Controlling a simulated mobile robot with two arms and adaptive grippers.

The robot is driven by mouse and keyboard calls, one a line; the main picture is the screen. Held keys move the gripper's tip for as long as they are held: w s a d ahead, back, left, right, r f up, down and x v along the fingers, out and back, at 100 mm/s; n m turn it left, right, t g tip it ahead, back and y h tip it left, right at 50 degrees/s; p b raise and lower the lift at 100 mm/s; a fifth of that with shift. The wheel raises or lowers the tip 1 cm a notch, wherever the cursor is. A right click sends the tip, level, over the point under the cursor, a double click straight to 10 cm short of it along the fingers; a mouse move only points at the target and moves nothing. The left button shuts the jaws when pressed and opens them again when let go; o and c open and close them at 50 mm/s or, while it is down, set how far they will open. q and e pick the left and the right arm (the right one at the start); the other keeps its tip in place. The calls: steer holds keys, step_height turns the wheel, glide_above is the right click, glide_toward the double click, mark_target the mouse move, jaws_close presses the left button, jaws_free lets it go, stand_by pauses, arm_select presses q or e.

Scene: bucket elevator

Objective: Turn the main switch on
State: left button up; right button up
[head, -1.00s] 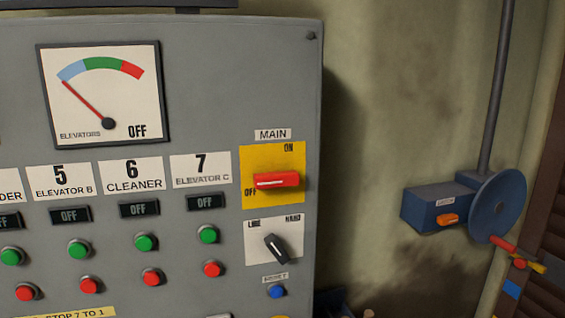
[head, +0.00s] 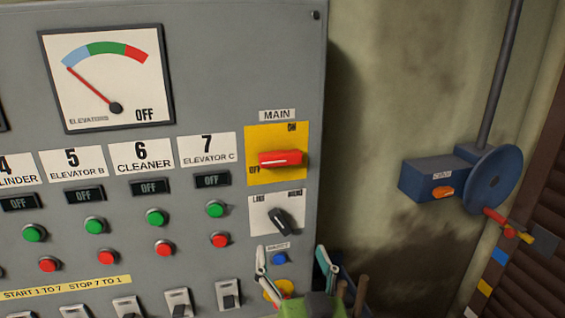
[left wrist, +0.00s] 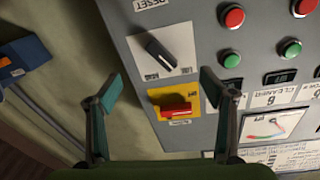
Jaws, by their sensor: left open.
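The main switch is a red handle (head: 284,158) on a yellow plate (head: 262,137) under a MAIN label. The handle lies level, its white line toward the OFF mark at left; the ON mark is at the upper right. My left gripper (head: 293,262) is open and empty, below the switch near the panel's lower right. In the left wrist view, upside down, the red handle (left wrist: 178,110) shows between the spread fingers (left wrist: 165,90), farther off and apart from them. My right gripper is not in view.
A black selector knob (head: 280,222) and a blue button (head: 279,258) sit below the switch. Green and red buttons fill the grey panel (head: 215,60) to the left. A blue box (head: 425,180) with a round disc hangs on the right wall. The space before the switch is clear.

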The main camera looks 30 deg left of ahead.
mark_target(282, 162)
arm_select(q)
steer(key=s+d+r+n+t+y, duration=0.1)
steer(key=d+r+y, duration=0.1)
steer(key=r, duration=0.3)
steer(key=s+d+r+n+y, duration=0.1)
steer(key=r+n+y, duration=0.1)
steer(key=r, duration=0.3)
steer(key=p+x, duration=0.2)
steer(key=x, duration=0.2)
steer(key=p+x, duration=0.3)
steer(key=x, duration=0.1)
steer(key=r+p+x, duration=0.1)
steer(key=p+x, duration=0.2)
steer(key=x, duration=0.1)
steer(key=shift+d, duration=0.1)
steer(key=shift+w+a+p, duration=0.55)
steer(key=shift+a, duration=0.1)
steer(key=c, duration=1.1)
